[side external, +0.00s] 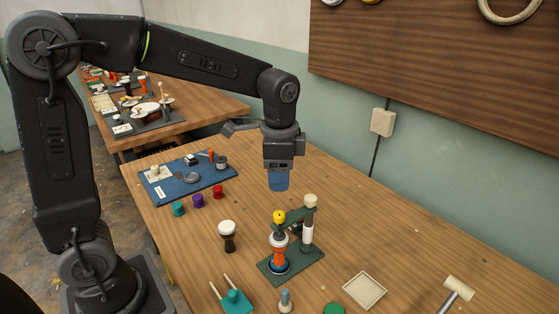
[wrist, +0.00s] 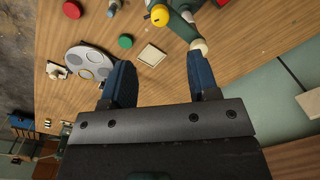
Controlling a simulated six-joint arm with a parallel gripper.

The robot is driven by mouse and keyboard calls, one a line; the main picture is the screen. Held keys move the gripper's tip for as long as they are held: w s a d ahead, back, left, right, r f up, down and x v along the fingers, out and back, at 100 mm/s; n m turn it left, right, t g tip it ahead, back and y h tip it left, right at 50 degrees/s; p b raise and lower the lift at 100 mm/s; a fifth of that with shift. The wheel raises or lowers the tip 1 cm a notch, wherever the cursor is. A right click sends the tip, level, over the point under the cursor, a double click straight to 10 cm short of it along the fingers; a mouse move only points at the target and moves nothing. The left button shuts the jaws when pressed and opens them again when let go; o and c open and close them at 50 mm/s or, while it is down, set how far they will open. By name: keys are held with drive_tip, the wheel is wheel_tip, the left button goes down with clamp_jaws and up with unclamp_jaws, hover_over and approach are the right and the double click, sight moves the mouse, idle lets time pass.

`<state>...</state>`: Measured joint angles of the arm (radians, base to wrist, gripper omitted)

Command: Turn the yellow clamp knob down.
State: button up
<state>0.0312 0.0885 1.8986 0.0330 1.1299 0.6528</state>
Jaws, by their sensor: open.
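The yellow clamp knob (side external: 279,216) sits on top of a green clamp stand (side external: 291,264), above an orange goblet drum (side external: 279,256) held upright in it. In the wrist view the knob (wrist: 160,15) shows at the top, just left of the cream-topped post (wrist: 199,46). My gripper (side external: 279,188) hangs above and behind the stand, pointing down, apart from the knob. In the wrist view my gripper (wrist: 160,75) has its two blue fingers spread wide with nothing between them but bare table.
A dark goblet drum with a white head (side external: 228,235) stands left of the stand. A teal block with sticks (side external: 233,300), a cream square tray (side external: 364,291) and a mallet (side external: 456,290) lie in front. A blue mat (side external: 190,181) with small parts lies behind left.

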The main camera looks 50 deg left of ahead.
drive_tip(key=shift+r, duration=1.4)
drive_tip(key=s+n+t, duration=0.5)
drive_tip(key=s+n, duration=0.3)
drive_tip(key=s, duration=0.8)
drive_tip(key=shift+a+r, duration=0.25)
drive_tip(key=shift+a, duration=0.05)
